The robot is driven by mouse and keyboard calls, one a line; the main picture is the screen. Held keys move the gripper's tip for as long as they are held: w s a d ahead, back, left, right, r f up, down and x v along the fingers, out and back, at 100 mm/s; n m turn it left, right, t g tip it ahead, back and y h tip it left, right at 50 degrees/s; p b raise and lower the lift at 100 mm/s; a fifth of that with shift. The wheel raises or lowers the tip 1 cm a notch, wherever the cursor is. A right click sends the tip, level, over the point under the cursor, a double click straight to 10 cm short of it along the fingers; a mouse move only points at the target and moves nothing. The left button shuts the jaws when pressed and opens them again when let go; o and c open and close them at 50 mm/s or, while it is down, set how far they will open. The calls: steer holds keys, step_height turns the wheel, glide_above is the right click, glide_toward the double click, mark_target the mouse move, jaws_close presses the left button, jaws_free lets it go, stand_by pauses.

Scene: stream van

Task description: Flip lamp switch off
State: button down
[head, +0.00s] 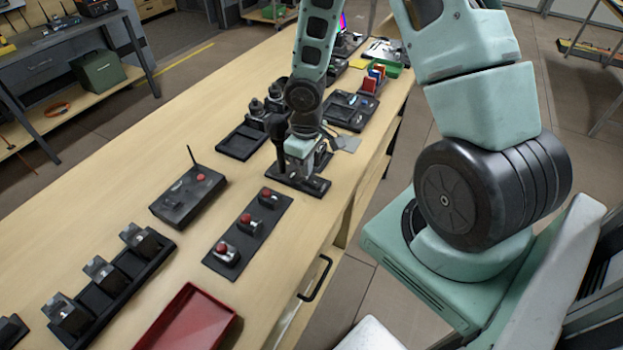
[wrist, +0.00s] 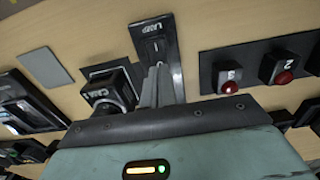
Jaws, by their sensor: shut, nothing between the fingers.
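The lamp switch (wrist: 154,40) is a dark narrow plate with a LAMP label and a small black rocker with a white mark. My gripper (wrist: 157,72) is shut and empty, its fingertips at the near end of the switch and overlapping its lower part in the wrist view. I cannot tell whether they touch it or which way the rocker is set. In the head view my gripper (head: 302,158) is low over the bench at a black base, and its fingertips are hard to make out there.
A black box labelled CAM (wrist: 108,92) stands close left of my fingers.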

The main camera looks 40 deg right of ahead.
mark_target(305, 179)
steer(key=shift+f+b, duration=0.85)
steer(key=shift+f, duration=0.1)
stand_by(0.4)
steer(key=shift+r, duration=0.1)
step_height(305, 179, up, 7)
steer(key=p, duration=0.7)
stand_by(0.5)
steer(key=s+a+r+n+b, duration=0.1)
steer(key=s+a+r+b, duration=0.1)
steer(key=a+r, duration=0.3)
steer(key=s+a+r+n+b, duration=0.1)
steer(key=s+a+r+b, duration=0.15)
steer(key=a, duration=0.45)
steer(key=s+a+r+n+b, duration=0.1)
steer(key=s+a+r+b, duration=0.1)
steer(key=s+a+r, duration=0.4)
steer(key=s+a, duration=0.4)
steer(key=s, duration=0.3)
steer(key=shift+s+a+n+y, duration=0.15)
steer(key=shift+a+n+y, duration=0.15)
steer(key=shift+n, duration=0.1)
